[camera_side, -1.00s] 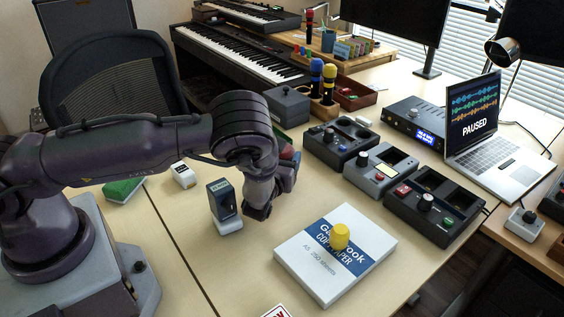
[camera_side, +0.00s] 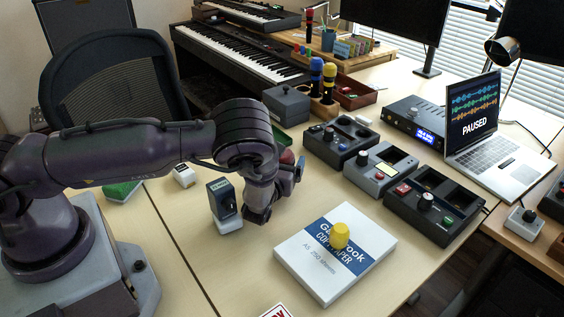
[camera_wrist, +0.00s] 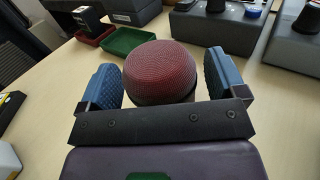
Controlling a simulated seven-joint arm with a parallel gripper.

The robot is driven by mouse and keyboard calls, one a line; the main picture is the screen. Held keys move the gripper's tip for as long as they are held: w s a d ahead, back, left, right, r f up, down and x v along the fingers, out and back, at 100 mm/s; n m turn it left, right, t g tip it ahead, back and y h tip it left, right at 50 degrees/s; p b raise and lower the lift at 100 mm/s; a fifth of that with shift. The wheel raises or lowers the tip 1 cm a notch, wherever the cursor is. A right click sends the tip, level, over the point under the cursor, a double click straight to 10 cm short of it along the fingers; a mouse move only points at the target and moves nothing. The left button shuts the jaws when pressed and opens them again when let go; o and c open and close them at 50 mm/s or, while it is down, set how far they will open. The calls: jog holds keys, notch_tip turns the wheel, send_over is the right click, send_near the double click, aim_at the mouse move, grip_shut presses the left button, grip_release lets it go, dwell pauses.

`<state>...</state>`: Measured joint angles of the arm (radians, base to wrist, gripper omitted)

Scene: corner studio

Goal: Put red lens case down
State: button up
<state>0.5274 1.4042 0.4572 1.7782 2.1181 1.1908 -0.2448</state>
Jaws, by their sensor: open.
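In the wrist view, my gripper (camera_wrist: 160,78) is open, with its two blue pads on either side of a dark red, mesh-textured dome (camera_wrist: 161,68). A narrow gap shows on each side of the dome. Its underside is hidden by the gripper's crossbar, so I cannot tell whether it rests on the desk. Nothing here is plainly a lens case; this dome is the red thing at my gripper.
A dark upright device on a white base (camera_side: 222,205) stands close left of my gripper. A paper pack (camera_side: 305,275) with a yellow knob-like piece (camera_side: 340,234) lies to the right. Red (camera_wrist: 93,28) and green (camera_wrist: 130,42) trays lie beyond. Control boxes (camera_side: 430,205) stand at right.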

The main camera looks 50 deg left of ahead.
jog(key=v, duration=0.7)
jog(key=shift+s+d, duration=0.15)
jog(key=shift+r, duration=0.1)
